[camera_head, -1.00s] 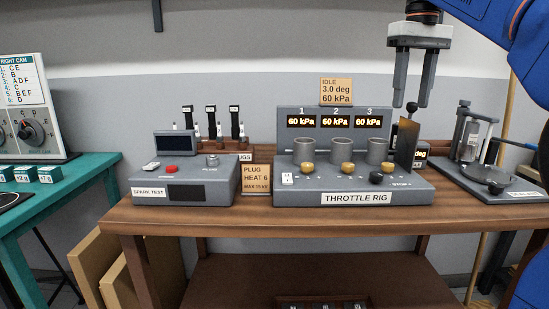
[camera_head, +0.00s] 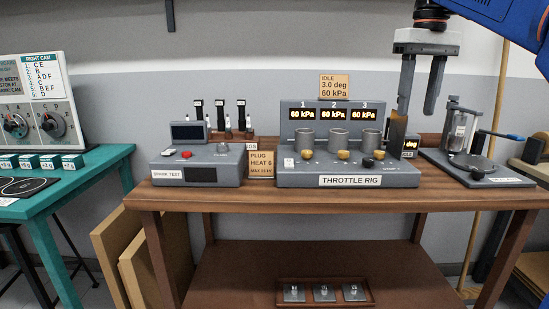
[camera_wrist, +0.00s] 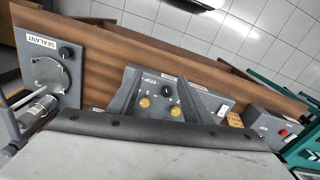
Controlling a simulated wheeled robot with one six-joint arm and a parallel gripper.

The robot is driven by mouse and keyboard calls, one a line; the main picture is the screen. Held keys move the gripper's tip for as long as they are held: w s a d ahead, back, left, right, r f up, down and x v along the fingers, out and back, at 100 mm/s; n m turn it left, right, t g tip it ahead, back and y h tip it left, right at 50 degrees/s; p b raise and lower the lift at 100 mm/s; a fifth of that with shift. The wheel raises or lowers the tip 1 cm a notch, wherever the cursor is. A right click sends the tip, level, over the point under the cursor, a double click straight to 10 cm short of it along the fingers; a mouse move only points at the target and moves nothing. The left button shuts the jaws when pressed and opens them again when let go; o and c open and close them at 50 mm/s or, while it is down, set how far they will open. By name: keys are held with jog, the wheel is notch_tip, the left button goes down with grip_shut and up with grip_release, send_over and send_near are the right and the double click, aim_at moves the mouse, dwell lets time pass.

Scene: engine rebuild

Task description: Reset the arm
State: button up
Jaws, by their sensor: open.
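My gripper (camera_head: 417,112) hangs at the upper right in the head view, fingers pointing down and apart with nothing between them. It is above the right end of the throttle rig (camera_head: 290,180), near an upright brown plate (camera_head: 397,138) that the left finger partly overlaps in the picture. Whether they touch cannot be told. My blue arm comes in from the top right corner. In the wrist view, the two fingers of my gripper (camera_wrist: 155,80) stand apart over the rig's knobs, such as a yellow knob (camera_wrist: 145,102).
The spark test box (camera_head: 205,175) stands left of the rig on the wooden bench (camera_head: 330,200). The sealant stand (camera_head: 470,165) is at right; it also shows in the wrist view (camera_wrist: 48,75). A teal table (camera_head: 100,170) is at left. A small tray (camera_head: 325,304) lies on the lower shelf.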

jog(key=s+f+t, duration=0.1)
jog(key=s+f, duration=0.6)
jog(key=f, duration=0.6)
jog(key=s+a+f+m+t, duration=0.1)
jog(key=s+f+t, duration=0.1)
jog(key=s+f, duration=0.5)
jog(key=s+a+f+m+t, duration=0.1)
jog(key=s+f, duration=0.7)
jog(key=f, duration=1.1)
jog(key=shift+a, duration=0.2)
jog(key=shift+s, duration=0.1)
